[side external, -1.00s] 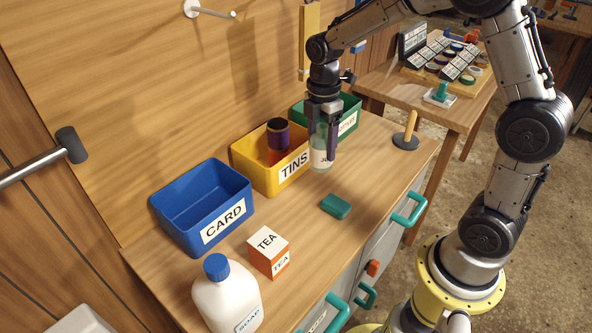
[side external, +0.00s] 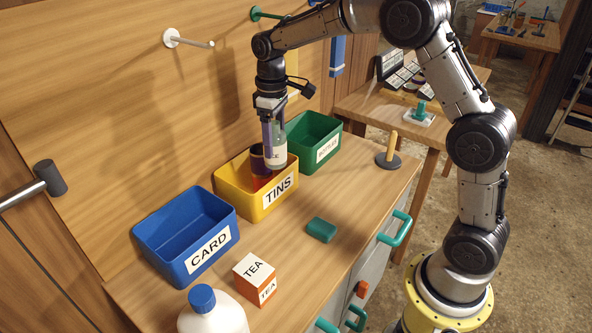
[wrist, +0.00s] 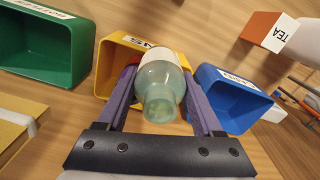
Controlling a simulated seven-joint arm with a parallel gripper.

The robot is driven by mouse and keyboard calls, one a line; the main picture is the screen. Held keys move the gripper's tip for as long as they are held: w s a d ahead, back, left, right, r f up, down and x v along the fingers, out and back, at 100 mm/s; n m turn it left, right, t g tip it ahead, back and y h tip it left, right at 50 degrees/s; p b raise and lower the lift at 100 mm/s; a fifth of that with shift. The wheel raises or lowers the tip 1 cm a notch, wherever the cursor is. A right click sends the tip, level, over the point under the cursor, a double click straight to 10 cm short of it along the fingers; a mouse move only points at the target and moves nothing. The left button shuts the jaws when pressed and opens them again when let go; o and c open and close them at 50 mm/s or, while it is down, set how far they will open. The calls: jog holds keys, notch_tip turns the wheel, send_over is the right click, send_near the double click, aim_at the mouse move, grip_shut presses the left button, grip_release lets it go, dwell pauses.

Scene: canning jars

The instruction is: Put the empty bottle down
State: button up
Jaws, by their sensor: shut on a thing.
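My gripper (side external: 272,128) is shut on the empty bottle (side external: 277,150), a pale green glass bottle with a white label. It hangs roughly upright in the side view. In the wrist view the bottle (wrist: 158,88) sits between the two purple fingers, with the yellow TINS bin (side external: 285,202) behind it. In the side view the bottle overlaps the back of that bin; its exact height above it is hard to tell. The green bin (side external: 330,150), labelled for bottles, stands just right of the yellow one. The blue CARD bin (side external: 207,252) stands to the left.
A dark purple and red tin (side external: 257,160) is in the yellow bin, partly hidden by the bottle. A TEA box (side external: 254,278), a white soap jug (side external: 212,318), a teal block (side external: 321,230) and a wooden peg on a dark base (side external: 389,158) stand on the bench.

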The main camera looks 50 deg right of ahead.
jog(key=d+r+m, duration=0.1)
jog(key=d+r, duration=0.2)
jog(key=d, duration=0.7)
jog(key=d+r, duration=0.3)
jog(key=d, duration=0.6)
jog(key=w+d+f+n, duration=0.2)
jog(key=w+d+f, duration=0.2)
jog(key=w+d, duration=0.1)
jog(key=shift+n, duration=0.3)
jog(key=f, duration=1.7)
jog(key=shift+w+a+f, duration=0.2)
jog(key=shift+f, duration=0.15)
jog(key=shift+f, duration=0.1)
jog(key=o, duration=1.5)
jog(key=shift+c, duration=0.2)
